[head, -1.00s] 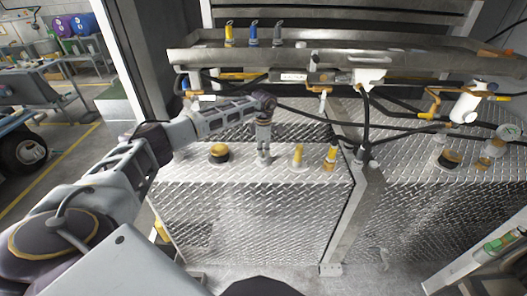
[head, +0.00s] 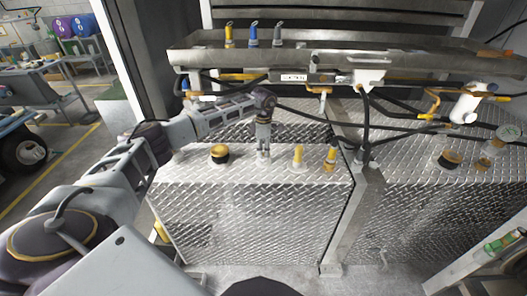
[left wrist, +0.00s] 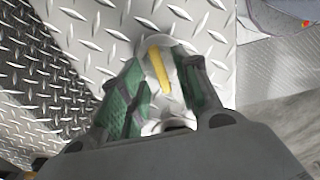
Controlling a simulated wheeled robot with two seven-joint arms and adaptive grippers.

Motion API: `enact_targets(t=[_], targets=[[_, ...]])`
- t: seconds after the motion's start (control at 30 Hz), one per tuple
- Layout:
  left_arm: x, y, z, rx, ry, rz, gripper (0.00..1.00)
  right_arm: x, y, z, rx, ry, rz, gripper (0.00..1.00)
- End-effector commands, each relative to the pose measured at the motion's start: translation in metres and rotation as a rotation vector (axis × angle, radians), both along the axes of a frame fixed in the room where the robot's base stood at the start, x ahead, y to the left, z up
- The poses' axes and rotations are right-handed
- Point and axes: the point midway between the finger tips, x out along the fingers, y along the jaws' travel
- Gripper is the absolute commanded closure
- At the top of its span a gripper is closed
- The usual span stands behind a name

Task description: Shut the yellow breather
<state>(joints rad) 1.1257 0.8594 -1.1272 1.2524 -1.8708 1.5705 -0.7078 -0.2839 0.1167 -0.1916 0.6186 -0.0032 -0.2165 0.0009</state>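The yellow breather shows in the left wrist view as a yellow bar (left wrist: 159,70) on a round silvery fitting. It lies between the green-padded fingers of my left gripper (left wrist: 160,88), which are apart on either side of it. I cannot tell whether either pad touches it. In the head view my left gripper (head: 263,154) points down at the top of the left diamond-plate tank (head: 250,215), and the fitting is largely hidden there.
On the same tank top, a yellow-capped black filler (head: 219,153) stands left of the gripper; two yellow fittings (head: 298,156) (head: 330,158) stand close to its right. A metal tray (head: 340,57), hoses and pipes hang above and behind. A grey post (head: 352,215) borders the tank's right.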

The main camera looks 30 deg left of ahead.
Motion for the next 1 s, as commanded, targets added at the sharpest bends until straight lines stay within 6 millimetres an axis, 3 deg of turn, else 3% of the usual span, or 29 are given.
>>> enact_targets(t=[0.6,0.8,1.0], targets=[[0.001,0.001,0.086,0.0,-0.002,0.001,0.68,-0.002,0.0,0.0,0.001,0.001,-0.001,1.0],[0.0,0.001,0.104,0.001,-0.001,0.001,0.68,-0.002,0.0,0.0,0.001,0.001,-0.001,1.0],[0.0,0.001,0.109,0.001,-0.001,0.0,0.68,-0.002,0.0,0.0,0.001,0.001,-0.001,1.0]])
